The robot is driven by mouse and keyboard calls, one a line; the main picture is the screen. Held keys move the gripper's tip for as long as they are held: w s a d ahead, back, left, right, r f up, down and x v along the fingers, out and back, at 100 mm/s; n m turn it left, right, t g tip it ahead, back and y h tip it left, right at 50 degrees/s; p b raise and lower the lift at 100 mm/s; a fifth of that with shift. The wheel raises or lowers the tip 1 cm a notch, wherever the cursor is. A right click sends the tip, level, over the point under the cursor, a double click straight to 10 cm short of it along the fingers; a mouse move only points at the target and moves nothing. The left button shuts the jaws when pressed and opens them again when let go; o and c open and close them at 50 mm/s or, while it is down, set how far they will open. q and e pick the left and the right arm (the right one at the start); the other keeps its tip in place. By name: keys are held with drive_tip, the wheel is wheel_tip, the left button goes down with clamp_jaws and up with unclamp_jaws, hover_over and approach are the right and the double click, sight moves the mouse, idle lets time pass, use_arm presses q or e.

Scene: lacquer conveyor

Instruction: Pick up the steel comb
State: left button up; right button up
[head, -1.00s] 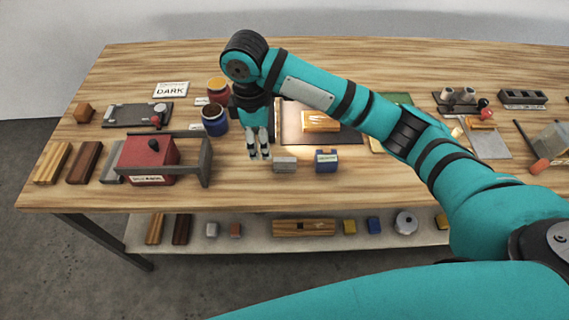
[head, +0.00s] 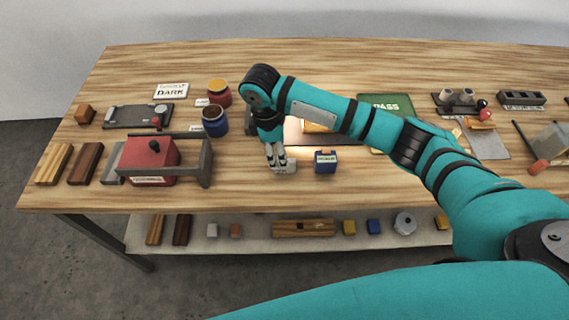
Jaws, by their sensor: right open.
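A small grey metal block (head: 288,169), which looks to be the steel comb, lies near the front edge of the table, left of a blue labelled block (head: 325,161). Its teeth are too small to make out. My right gripper (head: 277,165) points down, open, with its fingers at the block and covering its left part. I cannot tell whether the fingers touch it. My left gripper is not in view.
A red box (head: 148,160) with a grey frame stands to the left. Blue (head: 215,121) and red (head: 220,91) pots stand behind left. A green PASS mat (head: 391,104) lies at back right. The front strip of table is mostly clear.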

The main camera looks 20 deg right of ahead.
sight(284, 172)
drive_tip(key=f, duration=0.2)
drive_tip(key=d+f+p, duration=0.1)
drive_tip(key=f, duration=0.1)
drive_tip(key=shift+s+d, duration=0.1)
drive_tip(key=shift+d, duration=0.05)
drive_tip(key=shift+d+f, duration=0.1)
drive_tip(key=shift+f, duration=0.5)
clamp_jaws()
